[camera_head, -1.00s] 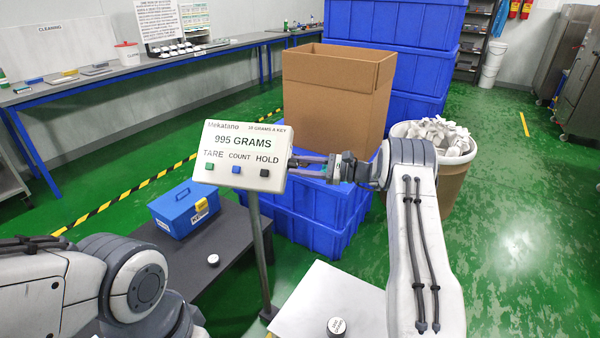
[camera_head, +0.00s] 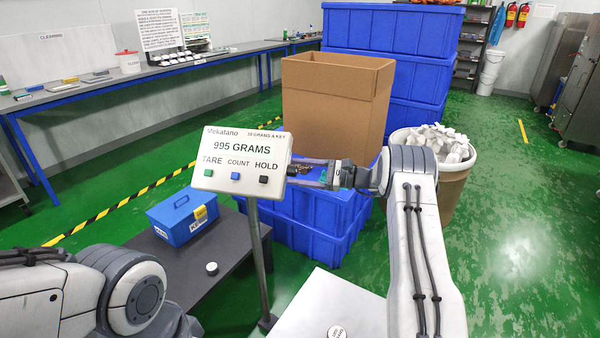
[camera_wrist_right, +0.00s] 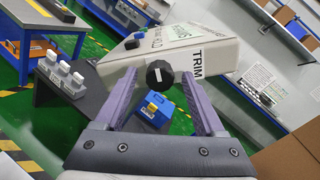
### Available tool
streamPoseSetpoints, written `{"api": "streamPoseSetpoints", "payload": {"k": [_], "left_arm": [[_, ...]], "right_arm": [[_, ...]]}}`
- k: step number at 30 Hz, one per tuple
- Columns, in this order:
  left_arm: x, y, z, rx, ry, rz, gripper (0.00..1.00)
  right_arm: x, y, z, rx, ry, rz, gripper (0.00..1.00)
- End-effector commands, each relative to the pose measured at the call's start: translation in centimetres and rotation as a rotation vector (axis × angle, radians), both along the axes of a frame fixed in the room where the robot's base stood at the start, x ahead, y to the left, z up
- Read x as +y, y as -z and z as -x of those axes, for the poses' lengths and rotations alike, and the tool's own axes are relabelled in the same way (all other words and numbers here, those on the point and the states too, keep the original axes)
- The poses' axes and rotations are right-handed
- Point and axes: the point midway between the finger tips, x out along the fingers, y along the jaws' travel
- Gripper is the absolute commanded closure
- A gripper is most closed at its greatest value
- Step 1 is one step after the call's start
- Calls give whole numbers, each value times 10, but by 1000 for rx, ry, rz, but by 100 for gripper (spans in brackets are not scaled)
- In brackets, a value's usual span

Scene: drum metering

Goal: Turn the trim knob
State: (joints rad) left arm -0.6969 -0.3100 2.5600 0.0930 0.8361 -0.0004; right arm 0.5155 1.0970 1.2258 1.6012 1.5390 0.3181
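The trim knob (camera_wrist_right: 159,75) is black and round with a white mark. It sits on the side of the white indicator box (camera_wrist_right: 190,58), by the word TRIM, in the right wrist view. In the head view the indicator box (camera_head: 240,161) reads 995 GRAMS, and the knob is hidden. My right gripper (camera_wrist_right: 158,82) is open, its two purple fingers on either side of the knob with gaps showing. In the head view my right gripper (camera_head: 297,170) is at the box's right side. My left arm shows at lower left; its gripper is out of view.
The box stands on a thin post (camera_head: 257,245). A blue case (camera_head: 178,220) and a small round weight (camera_head: 211,268) are on a dark bench. A pale plate (camera_head: 315,300) lies in front. A cardboard box (camera_head: 335,105) and blue crates (camera_head: 300,230) stand behind.

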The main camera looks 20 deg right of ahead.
Motion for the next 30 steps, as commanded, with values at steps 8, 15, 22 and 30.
{"api": "streamPoseSetpoints", "payload": {"k": [8,15,22,30], "left_arm": [[0,5,0,0,0,0,28],[0,11,0,0,0,0,28],[0,13,0,0,0,0,28],[0,13,0,0,0,0,28]], "right_arm": [[-23,1,13,0,4,0,29],[-64,1,39,-1,4,0,29],[-87,0,54,0,1,0,29],[-90,0,56,0,0,0,29]]}}
